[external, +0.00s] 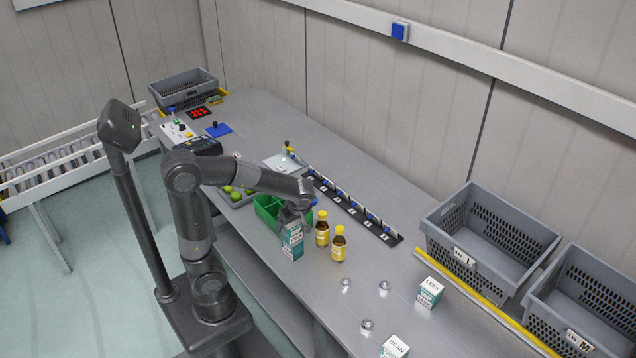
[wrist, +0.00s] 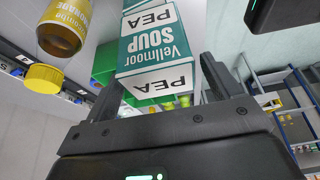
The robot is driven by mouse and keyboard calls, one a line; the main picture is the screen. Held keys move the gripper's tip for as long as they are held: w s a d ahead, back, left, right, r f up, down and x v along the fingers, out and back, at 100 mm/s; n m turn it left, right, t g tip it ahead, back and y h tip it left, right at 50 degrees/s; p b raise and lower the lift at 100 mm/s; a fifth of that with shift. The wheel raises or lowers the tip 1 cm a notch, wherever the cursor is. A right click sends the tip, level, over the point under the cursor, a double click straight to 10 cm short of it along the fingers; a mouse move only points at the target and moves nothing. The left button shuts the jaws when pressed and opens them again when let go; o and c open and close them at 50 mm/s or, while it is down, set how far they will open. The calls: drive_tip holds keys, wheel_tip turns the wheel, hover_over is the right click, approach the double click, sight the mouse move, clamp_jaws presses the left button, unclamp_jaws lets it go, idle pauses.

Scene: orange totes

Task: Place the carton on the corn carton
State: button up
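A teal and white pea soup carton (wrist: 155,50) is between the fingers of my gripper (wrist: 163,72) in the wrist view, where it appears upside down. My gripper (external: 293,208) points down over it in the external view. The fingers are close to both sides of the carton; whether they press on it is not clear. Another teal carton (external: 292,252) is directly under the pea carton (external: 292,232), and the two look stacked.
Two yellow-capped bottles (external: 322,229) (external: 339,244) stand just right of the cartons. A green bin (external: 268,208) is behind them. A leek carton (external: 429,292), a bean carton (external: 395,347) and several small metal cans (external: 346,284) are at the right. Grey crates (external: 478,238) line the wall.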

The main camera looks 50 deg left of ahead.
drive_tip(key=v, duration=1.2)
drive_tip(key=s+a+f+m+t+h, duration=0.1)
drive_tip(key=s+a+m+t+h, duration=0.1)
drive_tip(key=s+m, duration=0.3)
drive_tip(key=s+a+f+m+t+h, duration=0.1)
drive_tip(key=s+m, duration=0.5)
drive_tip(key=m, duration=0.7)
drive_tip(key=a+t+h, duration=0.1)
drive_tip(key=t, duration=0.1)
drive_tip(key=shift+a+f+t, duration=0.25)
drive_tip(key=shift+f+t, duration=0.05)
drive_tip(key=shift+f, duration=0.05)
